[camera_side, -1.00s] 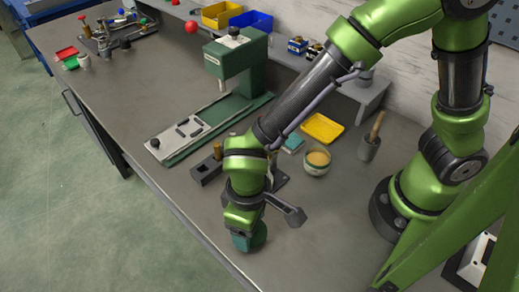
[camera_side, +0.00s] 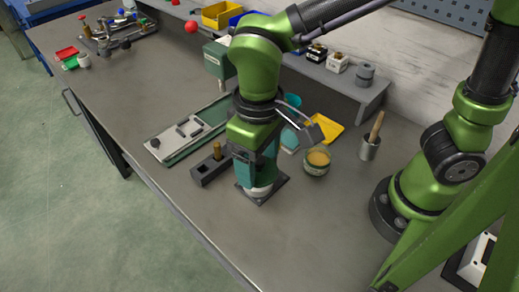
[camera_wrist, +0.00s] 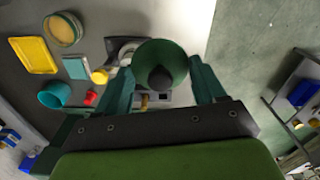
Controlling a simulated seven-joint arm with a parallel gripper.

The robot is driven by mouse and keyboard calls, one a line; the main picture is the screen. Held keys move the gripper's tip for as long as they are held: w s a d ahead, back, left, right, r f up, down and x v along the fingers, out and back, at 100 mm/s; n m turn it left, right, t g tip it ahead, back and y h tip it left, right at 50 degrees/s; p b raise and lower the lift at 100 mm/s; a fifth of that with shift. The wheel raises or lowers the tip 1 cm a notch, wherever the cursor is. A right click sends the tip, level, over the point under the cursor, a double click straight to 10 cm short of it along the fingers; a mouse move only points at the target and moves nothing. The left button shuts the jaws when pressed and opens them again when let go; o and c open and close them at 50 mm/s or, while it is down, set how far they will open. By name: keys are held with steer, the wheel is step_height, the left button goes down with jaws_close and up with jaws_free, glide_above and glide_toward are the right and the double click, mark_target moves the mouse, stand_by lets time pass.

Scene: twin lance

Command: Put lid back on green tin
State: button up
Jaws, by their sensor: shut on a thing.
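My gripper (camera_wrist: 160,75) is shut on a round green lid (camera_wrist: 174,53) with a dark knob, seen from above in the wrist view. In the side view my gripper (camera_side: 257,178) points down over a dark square base (camera_side: 279,187) with a pale round part. The lid is not clearly visible there. The open tin (camera_side: 317,161), round with a greenish side and tan contents, stands upright to the right of my gripper. It also shows at the upper left of the wrist view (camera_wrist: 62,28), apart from the lid.
A dark block with a brass peg (camera_side: 212,166) is left of my gripper. A yellow tray (camera_side: 326,131), a teal cup (camera_wrist: 55,95) and a teal square (camera_wrist: 76,67) are near the tin. A mortar with pestle (camera_side: 370,147) stands right. The front table is clear.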

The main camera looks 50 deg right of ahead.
steer(key=d+m, duration=1)
steer(key=d, duration=1)
steer(key=shift+s+d+f, duration=0.1)
steer(key=shift+s+f, duration=0.05)
steer(key=shift+f, duration=2.8)
steer(key=shift+s+d+f, duration=0.1)
steer(key=shift+s+f, duration=0.05)
steer(key=shift+f, duration=2.75)
steer(key=shift+f, duration=0.15)
steer(key=o, duration=1.1)
